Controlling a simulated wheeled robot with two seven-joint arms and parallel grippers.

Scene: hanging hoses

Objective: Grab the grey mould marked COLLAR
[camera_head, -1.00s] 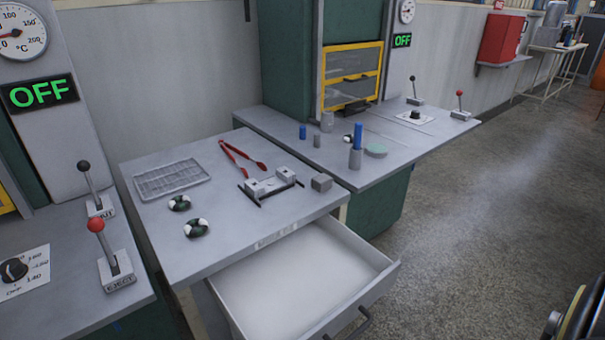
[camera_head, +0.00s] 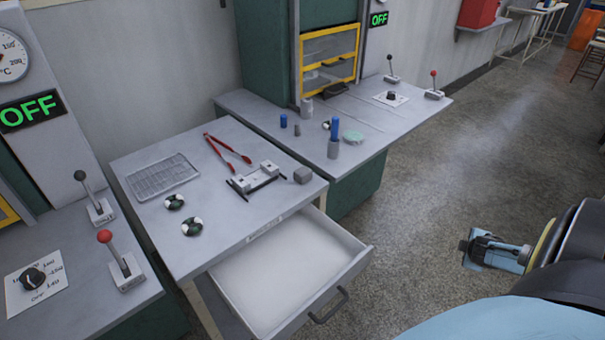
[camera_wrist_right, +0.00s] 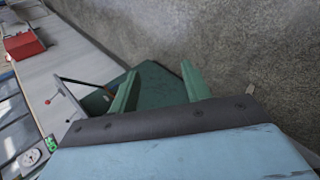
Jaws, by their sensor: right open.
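No COLLAR marking is readable in either view, so I cannot tell which grey piece is the mould. On the farther table are a grey cylinder with a blue top (camera_head: 334,148) and a small grey cylinder (camera_head: 297,130). My right gripper (camera_head: 466,250) is over the floor at the right, well away from the tables. Its green fingers are apart and empty in the right wrist view (camera_wrist_right: 160,88). My left gripper is out of view.
The middle table (camera_head: 215,240) also holds a wire rack (camera_head: 163,176), red tongs (camera_head: 228,150) and two dark-and-white rings (camera_head: 192,227). An open, empty drawer (camera_head: 285,270) juts out in front. Levers (camera_head: 125,268) stand on the left table.

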